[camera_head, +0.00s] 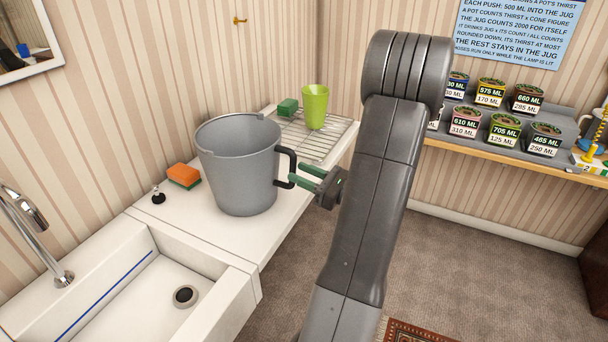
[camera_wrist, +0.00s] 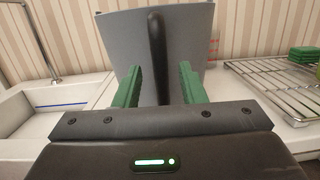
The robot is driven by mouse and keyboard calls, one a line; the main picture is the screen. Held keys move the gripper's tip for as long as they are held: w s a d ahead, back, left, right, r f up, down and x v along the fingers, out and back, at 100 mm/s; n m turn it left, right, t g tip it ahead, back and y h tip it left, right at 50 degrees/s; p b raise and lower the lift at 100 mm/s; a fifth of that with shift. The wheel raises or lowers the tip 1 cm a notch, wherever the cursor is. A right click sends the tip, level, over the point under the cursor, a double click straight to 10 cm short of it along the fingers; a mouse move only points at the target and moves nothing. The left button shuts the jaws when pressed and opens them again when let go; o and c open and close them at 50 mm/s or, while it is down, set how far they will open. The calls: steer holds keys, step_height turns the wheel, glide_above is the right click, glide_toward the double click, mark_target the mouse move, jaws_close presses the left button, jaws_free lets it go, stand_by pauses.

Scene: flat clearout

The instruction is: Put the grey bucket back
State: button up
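The grey bucket (camera_head: 235,165) stands upright on the white counter (camera_head: 262,232), between the sink and the wire rack. Its black side handle (camera_head: 291,166) faces my gripper (camera_head: 297,174). In the wrist view the bucket (camera_wrist: 190,40) fills the upper middle, with its dark handle (camera_wrist: 157,45) upright in the centre. My gripper's green fingers (camera_wrist: 160,68) are apart, one on each side of the handle, with gaps showing beside it. The fingertips are close to the handle; I cannot tell how far they reach past it.
The sink (camera_head: 150,290) with a tap (camera_head: 40,235) is at lower left. An orange sponge (camera_head: 184,174) and a small black stopper (camera_head: 158,195) lie left of the bucket. A wire rack (camera_head: 335,130) behind holds a green cup (camera_head: 315,106) and a green sponge (camera_head: 288,106). Labelled pots (camera_head: 503,130) line the right shelf.

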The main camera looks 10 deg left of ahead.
steer(key=b+v, duration=0.1)
steer(key=v, duration=1.1)
steer(key=shift+a, duration=0.1)
steer(key=w+a+r, duration=0.2)
steer(key=a, duration=0.3)
steer(key=w+a+r+p, duration=0.1)
steer(key=w+a+r, duration=0.1)
steer(key=a, duration=0.4)
steer(key=shift+r, duration=0.75)
steer(key=shift+w, duration=0.2)
steer(key=shift+f, duration=0.1)
